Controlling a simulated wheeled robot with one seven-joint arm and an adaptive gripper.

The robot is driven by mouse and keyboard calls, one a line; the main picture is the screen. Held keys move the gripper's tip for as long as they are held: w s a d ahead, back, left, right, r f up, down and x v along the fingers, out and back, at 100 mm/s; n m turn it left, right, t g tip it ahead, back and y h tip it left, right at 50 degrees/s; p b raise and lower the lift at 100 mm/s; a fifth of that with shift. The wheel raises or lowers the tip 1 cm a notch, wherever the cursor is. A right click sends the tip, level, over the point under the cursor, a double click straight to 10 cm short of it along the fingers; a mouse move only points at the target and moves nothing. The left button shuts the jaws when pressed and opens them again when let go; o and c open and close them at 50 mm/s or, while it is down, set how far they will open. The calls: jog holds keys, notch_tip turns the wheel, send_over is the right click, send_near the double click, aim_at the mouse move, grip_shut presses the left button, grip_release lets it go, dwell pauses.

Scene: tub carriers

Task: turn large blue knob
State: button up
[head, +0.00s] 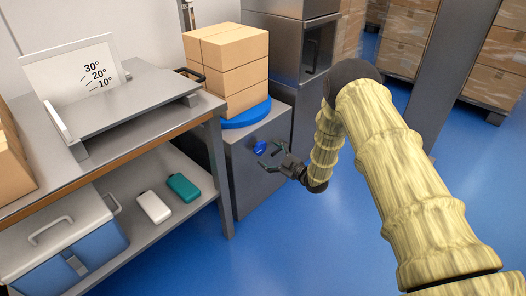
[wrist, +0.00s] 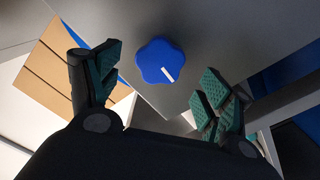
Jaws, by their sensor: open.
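The large blue knob (head: 260,148) is on the front face of a grey cabinet, below a blue round turntable with boxes. In the wrist view the knob (wrist: 160,61) is lobed, with a white mark pointing to its lower right. My gripper (head: 272,160) is open in front of the cabinet face, close to the knob. In the wrist view its two green-padded fingers (wrist: 160,88) stand apart to the left and right of the knob, with nothing between them. The knob appears ahead of the fingertips; I cannot tell the exact gap.
Stacked cardboard boxes (head: 232,62) stand on the blue turntable (head: 247,116) on the grey cabinet (head: 232,160). A workbench (head: 120,150) with a tilted plate and angle card is at left. Its lower shelf holds a cooler (head: 60,245) and two small containers. Blue floor is free in front.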

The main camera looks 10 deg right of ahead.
aim_at(262, 150)
jog(key=v, duration=0.6)
jog(key=shift+s+d, duration=0.15)
jog(key=shift+s, duration=0.1)
dwell(0.7)
jog(key=w+a+m+b, duration=0.2)
jog(key=w+m+b, duration=0.1)
jog(key=m+b, duration=0.1)
jog(key=w+a+m+b, duration=0.2)
jog(key=a+m+b, duration=0.1)
jog(key=m+b, duration=0.1)
jog(key=w+a+m+b, duration=0.2)
jog(key=w+m+b, duration=0.1)
jog(key=m, duration=0.3)
jog(key=shift+w+a+f+b, duration=0.25)
jog(key=shift+w+b, duration=0.1)
jog(key=shift+b, duration=0.1)
jog(key=shift+w+a+r, duration=0.1)
jog(key=shift+w+a, duration=0.2)
jog(key=shift+w, duration=0.05)
jog(key=c, duration=1)
